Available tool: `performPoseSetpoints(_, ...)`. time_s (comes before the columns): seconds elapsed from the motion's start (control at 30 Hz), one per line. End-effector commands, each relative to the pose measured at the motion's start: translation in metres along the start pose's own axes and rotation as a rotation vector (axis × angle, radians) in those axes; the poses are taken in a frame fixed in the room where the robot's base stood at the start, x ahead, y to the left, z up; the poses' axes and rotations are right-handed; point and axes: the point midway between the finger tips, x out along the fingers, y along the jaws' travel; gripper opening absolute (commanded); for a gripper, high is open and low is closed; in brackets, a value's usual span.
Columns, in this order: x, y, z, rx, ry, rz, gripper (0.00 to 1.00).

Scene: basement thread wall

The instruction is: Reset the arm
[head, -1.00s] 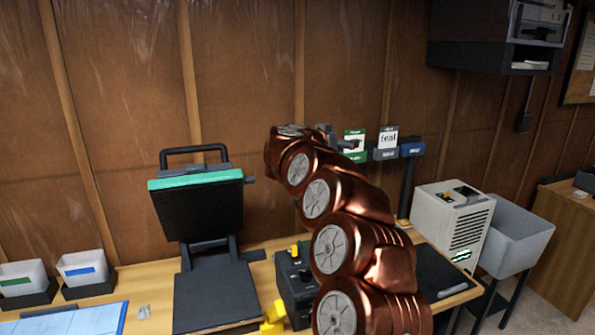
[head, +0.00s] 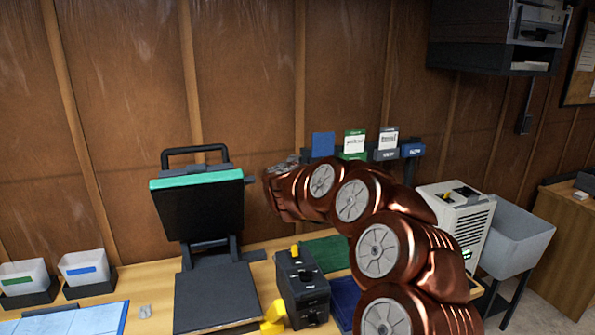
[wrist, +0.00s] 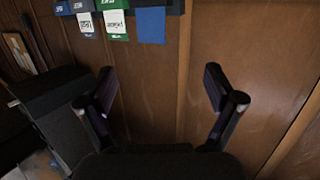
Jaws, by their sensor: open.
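My copper-coloured arm rises from the lower right of the head view and bends left over the bench. My gripper is at its far end and shows only partly there. In the wrist view my gripper (wrist: 160,90) is open, with its two dark fingers spread wide and nothing between them. It faces the brown wood-panel wall (wrist: 240,50). In the head view the arm's end is near the wall, to the right of the open heat press (head: 203,205).
A black control box (head: 301,285) with a yellow knob stands right of the press. Colour cards hang on a wall rack (head: 385,154). A white machine (head: 455,218) and grey sink (head: 515,235) stand right. Two bins (head: 84,268) sit left. A dark cabinet (head: 497,45) hangs upper right.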

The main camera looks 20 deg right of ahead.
Motion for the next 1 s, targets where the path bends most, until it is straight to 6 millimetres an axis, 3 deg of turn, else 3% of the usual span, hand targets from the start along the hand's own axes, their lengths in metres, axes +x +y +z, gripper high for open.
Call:
performPoseSetpoints(0.27,-0.005,-0.011,0.009,-0.008,-0.001,-0.048,0.92)
performPoseSetpoints(0.73,-0.011,-0.018,0.007,-0.005,0.000,-0.078,0.92)
performPoseSetpoints(0.87,-0.036,-0.049,-0.002,0.007,-0.004,-0.213,0.92)
performPoseSetpoints(1.0,-0.091,-0.095,-0.007,0.009,-0.044,-0.444,0.92)
